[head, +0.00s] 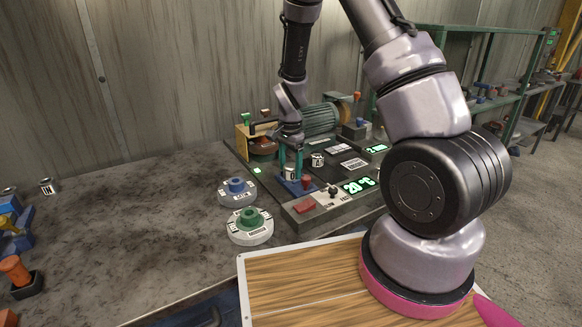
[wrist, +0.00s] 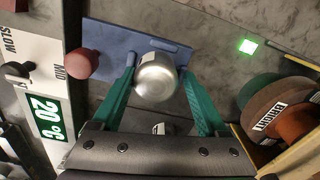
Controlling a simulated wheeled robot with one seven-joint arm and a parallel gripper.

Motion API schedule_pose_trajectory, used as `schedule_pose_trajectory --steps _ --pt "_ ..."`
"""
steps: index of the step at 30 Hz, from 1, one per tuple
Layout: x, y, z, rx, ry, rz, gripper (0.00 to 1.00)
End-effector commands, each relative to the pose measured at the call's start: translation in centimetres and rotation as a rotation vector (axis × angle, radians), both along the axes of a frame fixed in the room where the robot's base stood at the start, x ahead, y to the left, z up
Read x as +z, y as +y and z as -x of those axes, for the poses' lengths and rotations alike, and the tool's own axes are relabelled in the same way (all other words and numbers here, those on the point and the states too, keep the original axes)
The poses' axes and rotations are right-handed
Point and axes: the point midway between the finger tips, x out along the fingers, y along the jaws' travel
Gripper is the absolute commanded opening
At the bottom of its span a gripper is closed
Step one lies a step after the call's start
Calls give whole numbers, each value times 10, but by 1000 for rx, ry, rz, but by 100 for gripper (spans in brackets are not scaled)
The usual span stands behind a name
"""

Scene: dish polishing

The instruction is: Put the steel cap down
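The steel cap (wrist: 156,82) is a shiny rounded silver piece between the two teal fingers of my gripper (wrist: 158,72). The fingertips lie against its two sides. In the head view the cap (head: 289,173) shows low between the fingers of my gripper (head: 290,168), which point down. The blue plate (wrist: 110,45) lies under and beyond the cap; in the head view it is the blue pad (head: 304,190) on the dark machine base. I cannot tell whether the cap touches the plate.
A red knob (wrist: 83,63) stands beside the blue plate. Another small metal can (head: 317,159) stands on the machine base. Blue (head: 237,190) and green (head: 250,225) round-topped discs sit on the bench to the left. Polishing wheels (wrist: 275,105) are close on the right.

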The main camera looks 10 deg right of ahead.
Motion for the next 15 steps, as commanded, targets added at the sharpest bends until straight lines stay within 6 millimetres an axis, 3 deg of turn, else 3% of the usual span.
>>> schedule_pose_trajectory --steps 1,10,15 --pt "-8 -3 9 -1 22 7 93" --pt "-8 -4 10 -2 26 7 93" --pt "2 -4 10 -3 24 6 93"
